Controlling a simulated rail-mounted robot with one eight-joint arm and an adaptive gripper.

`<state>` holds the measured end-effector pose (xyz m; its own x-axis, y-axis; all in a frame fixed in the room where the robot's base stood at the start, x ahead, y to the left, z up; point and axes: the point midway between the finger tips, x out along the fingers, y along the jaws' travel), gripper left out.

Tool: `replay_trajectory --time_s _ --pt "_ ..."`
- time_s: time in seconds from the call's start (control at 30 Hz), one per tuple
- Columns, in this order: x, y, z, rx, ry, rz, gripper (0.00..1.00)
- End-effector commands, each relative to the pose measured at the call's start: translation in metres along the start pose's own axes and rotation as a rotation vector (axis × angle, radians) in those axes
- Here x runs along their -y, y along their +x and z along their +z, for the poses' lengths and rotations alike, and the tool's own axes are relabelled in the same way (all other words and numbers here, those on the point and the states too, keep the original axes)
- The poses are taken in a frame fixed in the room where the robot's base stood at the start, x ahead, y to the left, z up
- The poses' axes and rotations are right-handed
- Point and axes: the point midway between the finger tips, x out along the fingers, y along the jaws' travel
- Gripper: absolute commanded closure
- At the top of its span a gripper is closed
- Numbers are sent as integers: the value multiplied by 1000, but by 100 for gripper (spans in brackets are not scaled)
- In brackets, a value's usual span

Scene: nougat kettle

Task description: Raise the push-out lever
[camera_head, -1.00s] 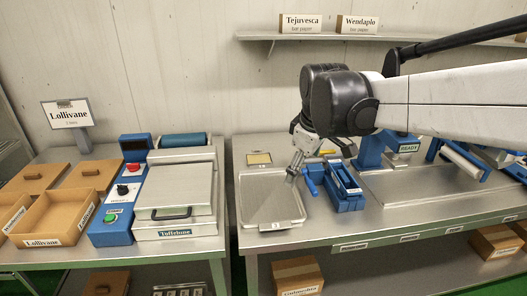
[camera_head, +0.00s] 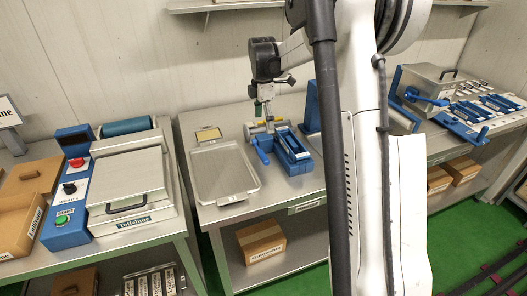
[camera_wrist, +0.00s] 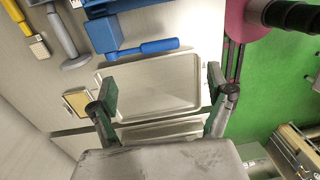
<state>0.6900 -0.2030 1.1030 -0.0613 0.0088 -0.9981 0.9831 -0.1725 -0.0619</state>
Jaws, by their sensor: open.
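The push-out lever is most likely the blue handle (camera_head: 260,150) on the left side of the blue mould unit (camera_head: 292,152). The handle also shows in the wrist view (camera_wrist: 150,48), lying sideways across the picture above the metal tray. My gripper (camera_head: 264,108) hangs behind and above the unit in the head view. In the wrist view my gripper (camera_wrist: 162,92) has its two dark-green fingers spread wide with nothing between them. The fingers appear apart from the handle. The exact gap in height is hard to tell.
The metal tray (camera_head: 222,178) lies left of the mould unit, with a small yellow-topped piece (camera_head: 208,134) behind it. A grey hammer-like tool (camera_wrist: 72,50) lies near the unit. My arm covers the middle of the head view. More blue fixtures (camera_head: 465,125) stand at right.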

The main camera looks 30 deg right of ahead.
Motion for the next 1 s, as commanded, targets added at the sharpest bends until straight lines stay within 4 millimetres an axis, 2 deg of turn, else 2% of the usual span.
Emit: replay_trajectory --time_s 0.27,0.8,1.0 --pt "-3 18 3 -1 -19 -9 14" --pt "-2 113 2 -1 -17 -8 14" --pt "-2 134 2 -1 -17 -8 14"
